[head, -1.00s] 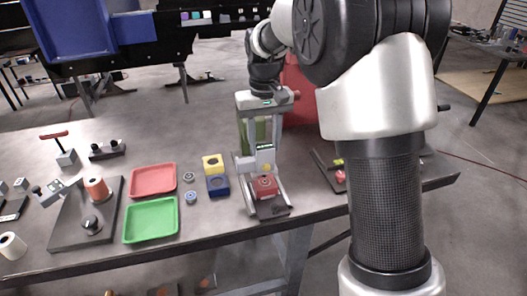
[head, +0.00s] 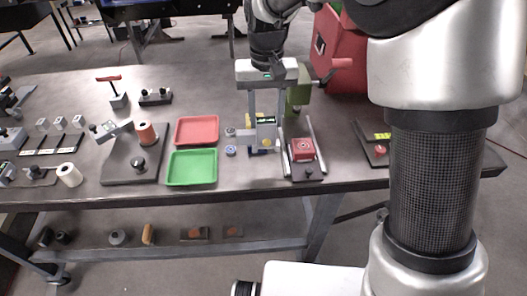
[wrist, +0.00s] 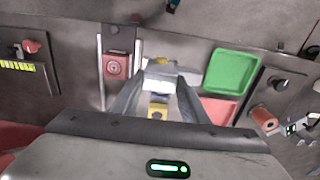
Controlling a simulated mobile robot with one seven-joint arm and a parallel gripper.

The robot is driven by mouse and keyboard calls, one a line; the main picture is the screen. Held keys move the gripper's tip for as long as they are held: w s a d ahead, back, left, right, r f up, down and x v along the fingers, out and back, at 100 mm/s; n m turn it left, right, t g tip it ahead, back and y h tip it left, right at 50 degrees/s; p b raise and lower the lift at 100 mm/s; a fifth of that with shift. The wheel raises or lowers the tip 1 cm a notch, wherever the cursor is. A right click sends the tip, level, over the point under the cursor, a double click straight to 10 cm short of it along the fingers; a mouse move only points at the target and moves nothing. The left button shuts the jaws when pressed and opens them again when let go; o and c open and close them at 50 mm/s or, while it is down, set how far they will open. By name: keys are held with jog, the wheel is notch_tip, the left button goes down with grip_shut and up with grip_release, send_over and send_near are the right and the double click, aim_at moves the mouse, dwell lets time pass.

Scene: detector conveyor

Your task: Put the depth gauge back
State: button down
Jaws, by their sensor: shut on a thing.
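My gripper (head: 266,112) points down over the bench and is shut on the depth gauge (head: 266,130). The gauge is a grey upright body with a small dark display and a yellow round button. I cannot tell whether the gauge touches anything below.
A green tray (head: 192,167) and a red tray (head: 197,130) lie left of the gripper. A dark plate (head: 132,168) with an orange spool (head: 147,133) is further left. A red machine (head: 345,55) stands behind right. Several grey pieces line the left end.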

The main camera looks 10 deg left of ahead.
aim_at(266, 139)
notch_tip(266, 139, down, 8)
jog(key=shift+w, duration=0.1)
dwell(0.4)
jog(key=shift+f+b, duration=0.35)
jog(key=shift+f, duration=0.25)
jog(key=c, duration=1)
grip_release()
jog(key=shift+c, duration=0.2)
